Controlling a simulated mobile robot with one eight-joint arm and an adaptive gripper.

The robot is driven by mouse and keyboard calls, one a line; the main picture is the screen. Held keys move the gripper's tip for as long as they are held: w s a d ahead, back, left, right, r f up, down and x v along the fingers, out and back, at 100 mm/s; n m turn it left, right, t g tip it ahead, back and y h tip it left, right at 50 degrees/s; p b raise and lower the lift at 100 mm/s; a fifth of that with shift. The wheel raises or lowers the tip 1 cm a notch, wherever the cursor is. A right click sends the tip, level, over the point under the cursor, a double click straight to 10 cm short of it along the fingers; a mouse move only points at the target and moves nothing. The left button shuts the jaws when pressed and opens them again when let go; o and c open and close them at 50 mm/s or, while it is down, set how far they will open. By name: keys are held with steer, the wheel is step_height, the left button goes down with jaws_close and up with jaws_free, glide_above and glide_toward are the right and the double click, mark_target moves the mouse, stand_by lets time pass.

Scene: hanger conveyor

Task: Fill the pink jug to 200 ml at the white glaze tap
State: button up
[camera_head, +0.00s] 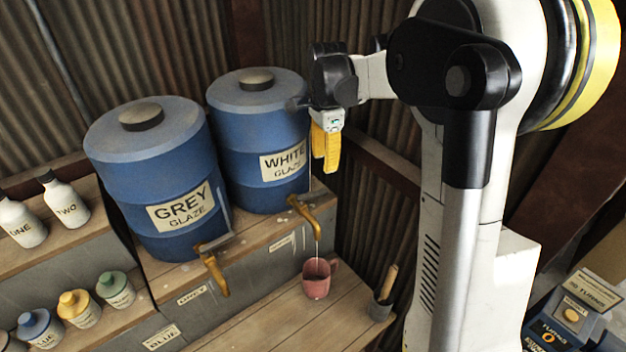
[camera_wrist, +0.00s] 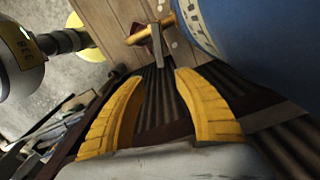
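The pink jug (camera_head: 317,281) stands upright on the lower wooden shelf, below the white glaze tap (camera_head: 302,208). A thin pale stream (camera_head: 318,242) runs from the tap's spout down to the jug. The level inside the jug and any marks on it cannot be read. My gripper (camera_head: 325,170) hangs above and right of the tap, beside the white glaze drum (camera_head: 262,120). In the wrist view its yellow fingers (camera_wrist: 161,76) are apart with nothing between them. The brass tap with a grey lever (camera_wrist: 157,48) lies beyond the fingertips, partly covering the reddish jug (camera_wrist: 147,38).
The grey glaze drum (camera_head: 150,180) with its own tap (camera_head: 214,270) stands on the left. A dark pot with a wooden-handled tool (camera_head: 382,305) stands right of the jug. Small glaze bottles (camera_head: 78,308) line the left shelves. A corrugated wall is close behind.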

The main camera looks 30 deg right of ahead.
mark_target(323, 191)
steer(key=shift+m, duration=0.3)
step_height(323, 191, down, 11)
steer(key=shift+w+r+b, duration=0.1)
steer(key=shift+b, duration=0.55)
jaws_close()
